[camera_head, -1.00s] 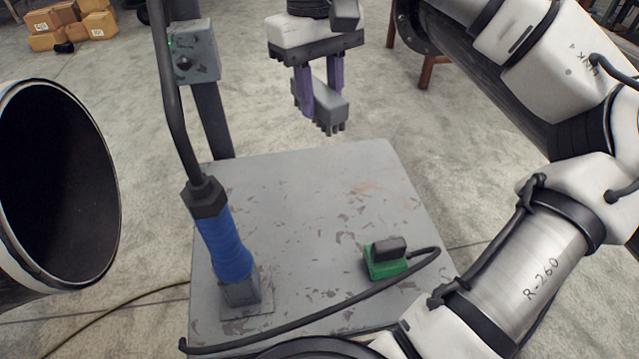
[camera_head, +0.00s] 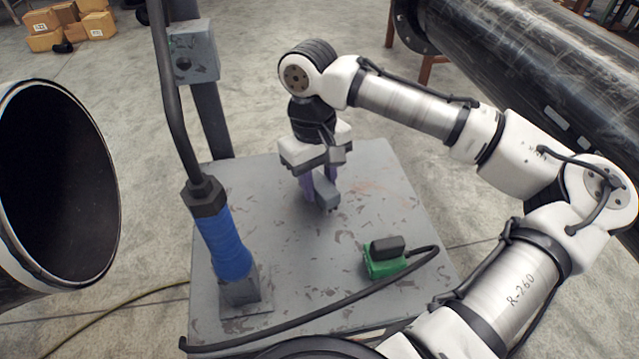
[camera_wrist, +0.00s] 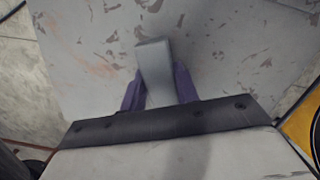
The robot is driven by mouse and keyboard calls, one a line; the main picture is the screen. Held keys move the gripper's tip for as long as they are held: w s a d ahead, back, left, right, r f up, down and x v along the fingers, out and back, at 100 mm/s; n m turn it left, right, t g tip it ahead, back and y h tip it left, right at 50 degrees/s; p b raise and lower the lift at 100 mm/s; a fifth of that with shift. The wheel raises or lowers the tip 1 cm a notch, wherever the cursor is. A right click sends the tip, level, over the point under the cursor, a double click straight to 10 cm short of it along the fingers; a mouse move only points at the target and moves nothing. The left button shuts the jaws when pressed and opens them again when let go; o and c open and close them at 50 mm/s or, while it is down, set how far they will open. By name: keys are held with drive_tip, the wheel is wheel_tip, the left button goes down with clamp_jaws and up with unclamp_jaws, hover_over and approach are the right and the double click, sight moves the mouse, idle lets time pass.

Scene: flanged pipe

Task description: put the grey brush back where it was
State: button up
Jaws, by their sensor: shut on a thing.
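My gripper (camera_head: 318,187) is over the far middle part of the grey table in the head view. Its purple fingers are shut on the grey brush (camera_head: 326,192), a small grey block. The brush is low over the tabletop; I cannot tell whether it touches. In the wrist view, the grey brush (camera_wrist: 155,70) sticks out between the purple fingers (camera_wrist: 158,88), with the scuffed table behind it. The brush's underside is hidden in both views.
The grey table (camera_head: 290,262) has chipped paint. A blue-handled tool (camera_head: 222,242) stands in a holder at its left. A green block with a dark top (camera_head: 385,262) sits right of centre, beside a black cable. A large open pipe (camera_head: 55,185) is at far left, another dark pipe (camera_head: 540,60) at upper right.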

sight(315, 176)
drive_tip(key=shift+f, duration=0.65)
drive_tip(key=shift+f, duration=0.1)
drive_tip(key=o, duration=0.9)
drive_tip(key=r, duration=0.8)
drive_tip(key=w+r+b, duration=0.1)
drive_tip(key=r, duration=0.3)
drive_tip(key=shift+w+a+r, duration=0.1)
drive_tip(key=shift+a, duration=0.3)
